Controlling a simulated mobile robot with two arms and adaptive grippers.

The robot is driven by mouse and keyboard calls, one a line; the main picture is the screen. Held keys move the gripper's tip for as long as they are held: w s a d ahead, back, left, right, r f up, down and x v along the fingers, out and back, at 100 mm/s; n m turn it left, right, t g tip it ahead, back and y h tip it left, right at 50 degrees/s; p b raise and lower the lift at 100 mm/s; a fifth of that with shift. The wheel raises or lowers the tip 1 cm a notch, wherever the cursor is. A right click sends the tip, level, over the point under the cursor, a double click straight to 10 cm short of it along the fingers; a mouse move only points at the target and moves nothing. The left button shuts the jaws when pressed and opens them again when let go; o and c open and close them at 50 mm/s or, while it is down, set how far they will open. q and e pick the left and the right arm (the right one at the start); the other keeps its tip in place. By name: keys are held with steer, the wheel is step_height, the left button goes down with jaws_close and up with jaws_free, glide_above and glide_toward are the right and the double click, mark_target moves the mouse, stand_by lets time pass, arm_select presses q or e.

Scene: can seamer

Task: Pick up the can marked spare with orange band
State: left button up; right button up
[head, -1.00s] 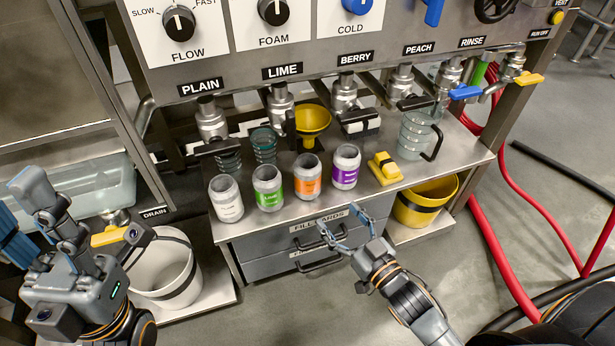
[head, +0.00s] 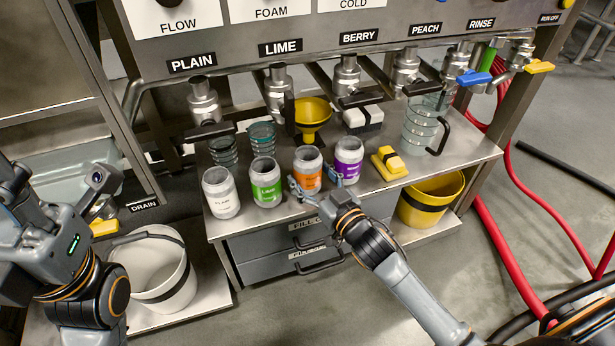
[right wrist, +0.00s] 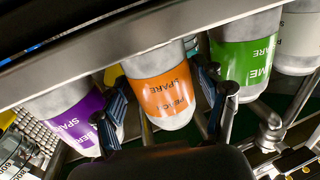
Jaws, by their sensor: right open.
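The can with the orange band (head: 307,172) stands upright on the steel shelf, between the green-banded can (head: 265,184) and the purple-banded can (head: 348,160). In the right wrist view its orange label (right wrist: 168,92) reads PEACH SPARE. My right gripper (head: 317,184) is open, with one finger on either side of the orange can's front. The right wrist view shows the fingers (right wrist: 162,100) straddling it, unclosed; contact cannot be told. My left gripper (head: 14,185) is at the left edge, partly cut off, its opening unclear.
A plain white-labelled can (head: 221,193) stands at the left of the row. A yellow funnel (head: 312,115) is behind, and a yellow block (head: 388,163) lies to the right. A clear jug (head: 423,125) stands farther right. Taps hang above the shelf (head: 440,172).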

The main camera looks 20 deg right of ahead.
steer(key=shift+w+a, duration=0.15)
steer(key=shift+w, duration=0.5)
steer(key=c, duration=0.6)
steer(key=shift+r, duration=0.1)
